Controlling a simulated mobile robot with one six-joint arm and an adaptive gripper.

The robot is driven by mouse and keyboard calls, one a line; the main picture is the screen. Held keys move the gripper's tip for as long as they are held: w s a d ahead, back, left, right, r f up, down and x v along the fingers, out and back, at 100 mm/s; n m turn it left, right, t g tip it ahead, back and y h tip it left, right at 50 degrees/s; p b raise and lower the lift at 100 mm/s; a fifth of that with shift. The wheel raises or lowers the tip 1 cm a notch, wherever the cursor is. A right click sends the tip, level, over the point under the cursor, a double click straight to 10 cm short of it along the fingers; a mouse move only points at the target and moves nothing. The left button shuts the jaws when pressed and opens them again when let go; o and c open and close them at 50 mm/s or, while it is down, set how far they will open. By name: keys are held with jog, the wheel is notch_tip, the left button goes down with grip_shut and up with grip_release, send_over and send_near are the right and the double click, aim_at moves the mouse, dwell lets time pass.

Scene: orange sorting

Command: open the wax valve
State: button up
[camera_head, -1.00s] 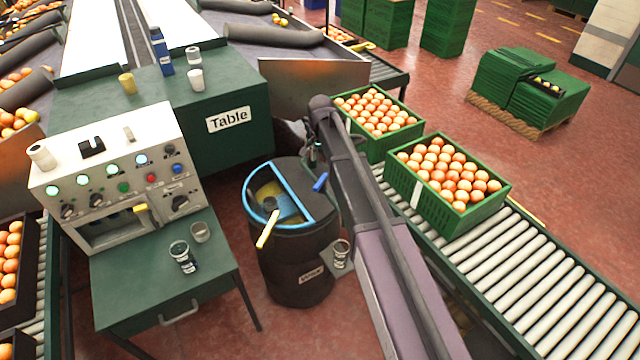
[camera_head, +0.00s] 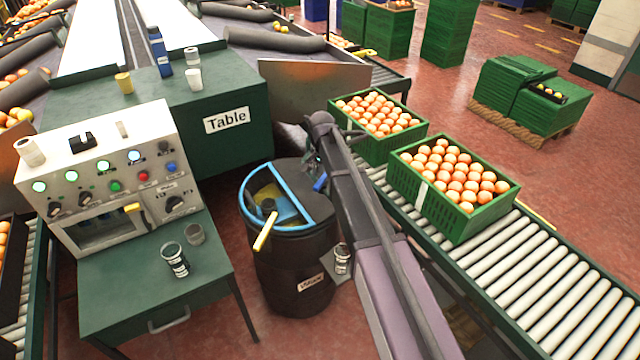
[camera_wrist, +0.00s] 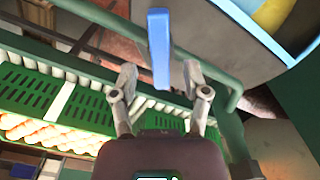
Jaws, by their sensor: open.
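The wax valve appears to be the blue lever (camera_head: 320,183) at the right side of the black drum (camera_head: 290,265), close to the drum's blue rim. In the wrist view the blue lever (camera_wrist: 160,45) stands upright in the picture, its lower end between the fingertips. My gripper (camera_wrist: 160,74) is open, with a finger on each side of the lever and a visible gap to both. In the head view my gripper is small and partly hidden by my arm, beside the drum.
A yellow-handled tool (camera_head: 265,232) leans out of the drum's opening. A small jar (camera_head: 342,258) stands on a ledge at the drum's right. Green crates of oranges (camera_head: 455,225) sit on the roller conveyor (camera_head: 540,290) to the right. A control panel (camera_head: 100,180) and green table stand left.

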jog(key=shift+f+b, duration=0.75)
jog(key=shift+f, duration=0.3)
